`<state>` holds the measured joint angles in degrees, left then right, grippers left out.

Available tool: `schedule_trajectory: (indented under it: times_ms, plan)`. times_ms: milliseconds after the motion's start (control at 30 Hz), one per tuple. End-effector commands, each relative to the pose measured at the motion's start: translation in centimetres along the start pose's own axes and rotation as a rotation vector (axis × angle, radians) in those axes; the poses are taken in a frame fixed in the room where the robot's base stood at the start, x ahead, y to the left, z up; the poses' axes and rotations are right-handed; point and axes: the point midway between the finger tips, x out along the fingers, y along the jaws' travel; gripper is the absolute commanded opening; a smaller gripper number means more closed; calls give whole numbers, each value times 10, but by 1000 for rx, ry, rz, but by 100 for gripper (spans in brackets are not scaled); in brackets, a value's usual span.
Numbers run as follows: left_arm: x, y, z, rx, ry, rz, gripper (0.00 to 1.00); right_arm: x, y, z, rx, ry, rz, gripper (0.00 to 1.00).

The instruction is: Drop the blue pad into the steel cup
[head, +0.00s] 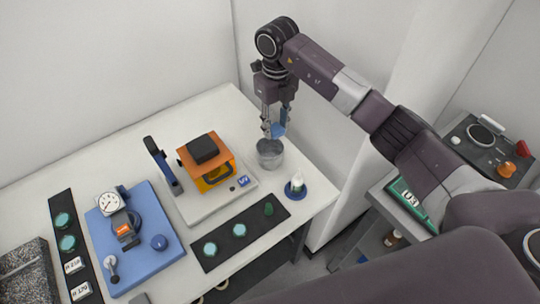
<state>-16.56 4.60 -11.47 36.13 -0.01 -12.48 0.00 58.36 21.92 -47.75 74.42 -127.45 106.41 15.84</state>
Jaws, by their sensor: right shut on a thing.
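The blue pad (278,130) is held between the fingers of my right gripper (273,129), which points down and is shut on it. The steel cup (270,154) stands on the white table near its back right edge, open side up. The pad and fingertips are just above the cup's rim in the picture. The inside of the cup is hard to make out. My left gripper is not in view.
An orange-topped device (219,173) stands left of the cup. A dark strip (240,232) with green discs lies nearer. A blue gauge stand (148,265) is at left. The table's back left is clear.

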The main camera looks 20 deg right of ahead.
Motion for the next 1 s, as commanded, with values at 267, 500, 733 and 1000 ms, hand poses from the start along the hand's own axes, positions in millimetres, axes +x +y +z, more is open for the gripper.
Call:
schedule_trajectory:
  times_ms: [267,500,733,1000]
  plan:
    - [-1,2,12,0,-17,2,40,-1,0,0,0,0,0,39]
    - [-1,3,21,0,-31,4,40,-1,0,0,0,0,0,51]
    - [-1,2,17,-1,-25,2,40,-6,0,0,0,-2,0,51]
    - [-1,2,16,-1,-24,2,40,-56,0,2,0,-5,-1,51]
